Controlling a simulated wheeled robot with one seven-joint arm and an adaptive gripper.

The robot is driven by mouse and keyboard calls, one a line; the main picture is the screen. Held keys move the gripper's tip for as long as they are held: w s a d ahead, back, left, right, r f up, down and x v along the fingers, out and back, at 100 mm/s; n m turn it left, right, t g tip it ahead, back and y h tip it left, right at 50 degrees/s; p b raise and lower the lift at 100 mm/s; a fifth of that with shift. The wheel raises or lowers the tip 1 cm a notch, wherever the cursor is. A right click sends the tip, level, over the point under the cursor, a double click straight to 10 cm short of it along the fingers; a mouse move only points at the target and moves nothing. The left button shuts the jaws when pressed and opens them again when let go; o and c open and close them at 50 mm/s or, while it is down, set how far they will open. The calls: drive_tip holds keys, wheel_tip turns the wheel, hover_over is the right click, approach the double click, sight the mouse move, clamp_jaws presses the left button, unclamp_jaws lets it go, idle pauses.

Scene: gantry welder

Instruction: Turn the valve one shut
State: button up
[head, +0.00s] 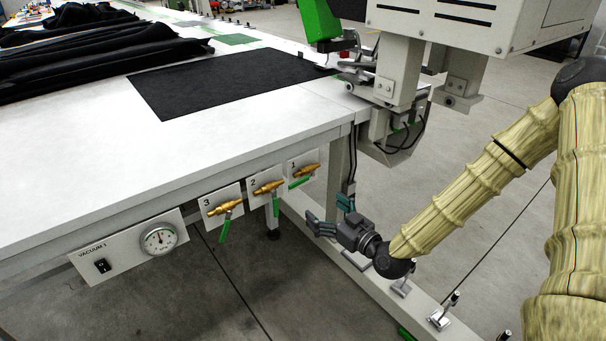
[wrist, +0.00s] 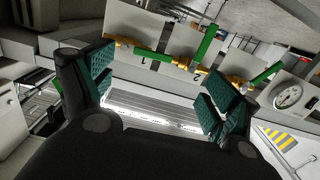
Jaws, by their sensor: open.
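Valve one (head: 304,170) is a brass valve on a white plate marked 1, on the table's front side. Its green lever (head: 299,183) slants close to the line of the brass body. In the wrist view valve one (wrist: 142,50) shows beyond the fingers, toward the left finger, with its green lever (wrist: 164,38) tilted across the body. My gripper (head: 329,213) is open and empty, with dark green finger pads. It is below and to the right of valve one, apart from it. In the wrist view the gap between my fingertips (wrist: 155,86) holds nothing.
Valve two (head: 268,187) and valve three (head: 221,206) sit to the left, their green levers hanging down. A vacuum panel with a gauge (head: 160,239) is farther left. A table leg (head: 338,185) and dark cables stand close behind my gripper. A floor rail (head: 370,283) runs below.

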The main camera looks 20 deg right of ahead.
sight(300, 182)
drive_tip(key=shift+t, duration=0.3)
drive_tip(key=x, duration=0.3)
drive_tip(key=r+x, duration=0.1)
drive_tip(key=x, duration=0.3)
drive_tip(key=r+x, duration=0.1)
drive_tip(key=x, duration=0.3)
drive_tip(key=shift+w+d, duration=0.1)
drive_tip(key=shift+d, duration=0.15)
drive_tip(key=c, duration=1.4)
drive_tip(key=shift+f, duration=0.1)
drive_tip(key=shift+c, duration=0.2)
